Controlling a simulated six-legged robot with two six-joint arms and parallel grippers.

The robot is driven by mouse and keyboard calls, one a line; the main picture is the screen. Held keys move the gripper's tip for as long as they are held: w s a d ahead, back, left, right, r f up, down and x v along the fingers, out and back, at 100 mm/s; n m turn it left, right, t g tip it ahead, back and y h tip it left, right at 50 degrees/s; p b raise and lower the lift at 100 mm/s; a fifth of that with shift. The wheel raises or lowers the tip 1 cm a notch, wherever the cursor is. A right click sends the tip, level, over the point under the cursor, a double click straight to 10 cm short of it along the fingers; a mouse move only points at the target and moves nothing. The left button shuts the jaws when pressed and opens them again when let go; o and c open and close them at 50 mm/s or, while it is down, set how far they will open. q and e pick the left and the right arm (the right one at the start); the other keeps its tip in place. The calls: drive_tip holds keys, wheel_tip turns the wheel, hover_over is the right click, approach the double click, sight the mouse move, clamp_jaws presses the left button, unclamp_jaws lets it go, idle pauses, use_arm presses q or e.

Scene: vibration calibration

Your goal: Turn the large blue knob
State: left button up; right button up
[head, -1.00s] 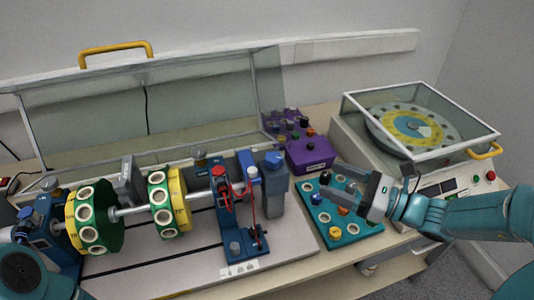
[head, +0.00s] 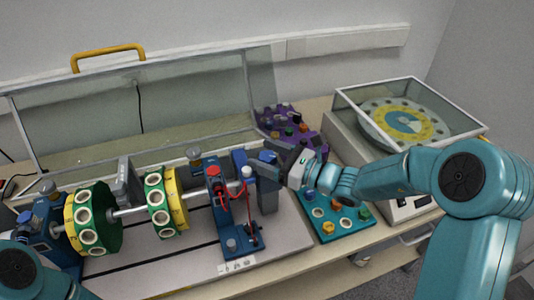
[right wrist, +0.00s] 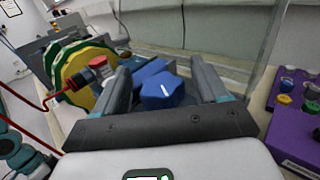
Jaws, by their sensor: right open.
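The large blue knob (right wrist: 162,91) sits on a blue motor block (right wrist: 150,68) and shows between my right gripper's two fingers in the right wrist view. In the head view the knob (head: 266,157) is partly covered by the gripper. My right gripper (head: 262,166) is open, with one finger on each side of the knob. I cannot tell whether the fingers touch it. My left arm shows at the lower left corner of the head view, but its gripper is out of the picture.
A shaft with green and yellow discs (head: 100,218) lies left of the knob. A red knob (head: 213,171) and red cables stand close by. A purple box (right wrist: 300,130) and a teal tray (head: 345,238) are to the right. A raised clear cover (head: 140,150) stands behind.

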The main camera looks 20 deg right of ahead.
drive_tip(key=c, duration=1)
drive_tip(key=shift+o, duration=0.2)
drive_tip(key=n+g+y+p, duration=0.1)
drive_tip(key=n+g+y, duration=0.2)
drive_tip(key=g, duration=0.1)
drive_tip(key=shift+n+g+y+p, duration=0.8)
drive_tip(key=shift+n+g, duration=0.8)
drive_tip(key=shift+g, duration=0.7)
drive_tip(key=o, duration=1)
drive_tip(key=shift+c, duration=0.2)
